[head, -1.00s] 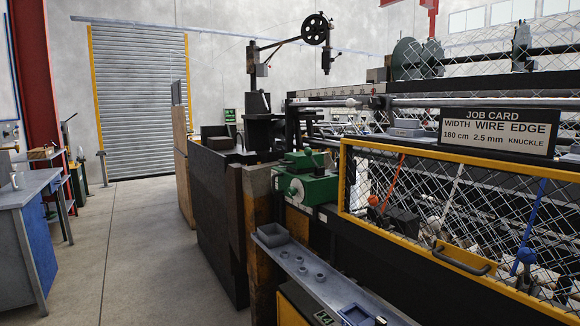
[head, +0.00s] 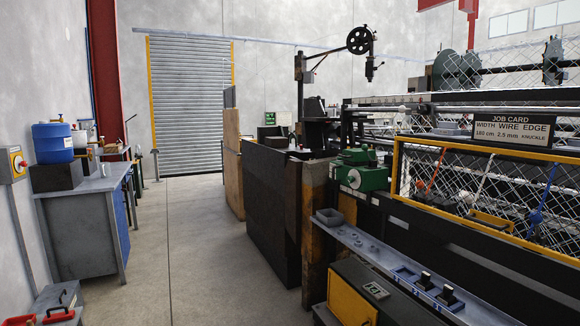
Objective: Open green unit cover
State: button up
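The green unit (head: 361,171) sits on the machine frame at the middle right of the head view, left of the yellow-framed mesh guard. It has a green body with a pale round disc on its front face and a green upper part on top. The upper part looks seated on the body; I cannot tell how the cover is hinged or latched. My gripper is not in view.
A grey ledge (head: 385,262) with small parts and black switches runs in front of the unit. The yellow-framed mesh guard (head: 455,220) stands to its right. A dark panel (head: 271,215) stands left. The concrete aisle (head: 200,250) is clear; a workbench (head: 95,190) lines its left.

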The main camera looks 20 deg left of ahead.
aim_at(354, 155)
jog(key=u, duration=0.1)
jog(key=k, duration=0.4)
jog(key=u, duration=0.75)
jog(key=i, duration=2.35)
jog(key=z, duration=0.7)
